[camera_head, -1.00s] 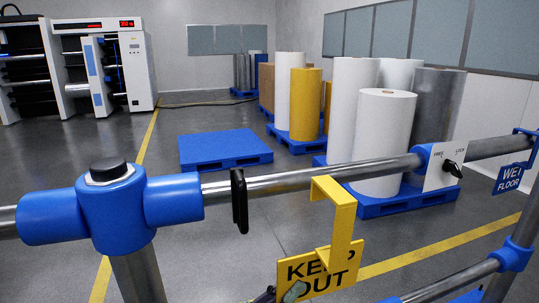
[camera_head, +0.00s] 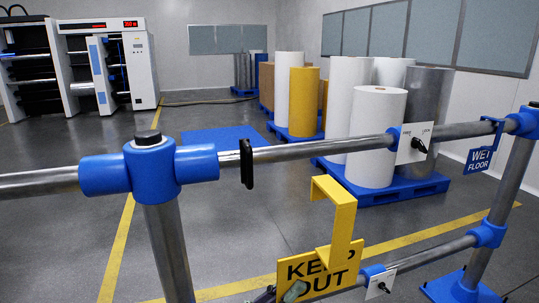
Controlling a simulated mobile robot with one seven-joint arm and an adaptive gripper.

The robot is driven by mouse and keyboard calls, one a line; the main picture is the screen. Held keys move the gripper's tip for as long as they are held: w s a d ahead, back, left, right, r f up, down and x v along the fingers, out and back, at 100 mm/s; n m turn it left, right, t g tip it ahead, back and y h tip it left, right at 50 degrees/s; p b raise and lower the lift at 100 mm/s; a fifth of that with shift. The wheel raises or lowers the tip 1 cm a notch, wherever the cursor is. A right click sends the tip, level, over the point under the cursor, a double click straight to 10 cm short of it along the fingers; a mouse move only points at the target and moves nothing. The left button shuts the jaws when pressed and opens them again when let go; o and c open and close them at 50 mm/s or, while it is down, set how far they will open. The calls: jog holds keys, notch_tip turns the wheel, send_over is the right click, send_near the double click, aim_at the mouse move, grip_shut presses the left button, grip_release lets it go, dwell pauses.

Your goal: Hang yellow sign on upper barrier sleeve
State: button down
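The yellow sign reads KEEP OUT on its panel (camera_head: 322,272), and its bent yellow hook (camera_head: 342,213) rises above the panel. My gripper (camera_head: 288,293) shows only in part at the bottom edge, with a fingertip against the panel's lower left; it appears shut on the sign. The upper barrier sleeve (camera_head: 393,132) is a blue collar on the upper rail (camera_head: 322,148), with a white plate (camera_head: 404,150) and black lever beside it. The hook appears below the upper rail and left of the sleeve, apart from both in the picture. Its depth relative to the rail is unclear.
A blue WET FLOOR sign (camera_head: 479,160) hangs from the upper rail at right. A black loop (camera_head: 246,164) is on the rail at left. A lower sleeve (camera_head: 372,272) shows behind the yellow sign. Blue posts' joints (camera_head: 150,167) flank the barrier.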

jog(key=w+f+n+t+y+b, duration=0.15)
jog(key=w+f+t, duration=0.25)
jog(key=w+f, duration=0.55)
jog(key=w+f+n+t+y, duration=0.3)
jog(key=w+f+t, duration=0.1)
jog(key=f, duration=1)
jog(key=a+f+n+t+y, duration=0.2)
jog(key=f+n+t+y, duration=0.3)
jog(key=f+y, duration=0.6)
jog(key=s+a+f+n+t+y+b, duration=0.1)
jog(key=f+n+t+y, duration=0.4)
jog(key=f+y, duration=0.6)
jog(key=shift+s+a+f+t, duration=0.15)
jog(key=shift+a+f+t, duration=0.25)
jog(key=shift+t, duration=0.2)
jog(key=shift+d, duration=0.15)
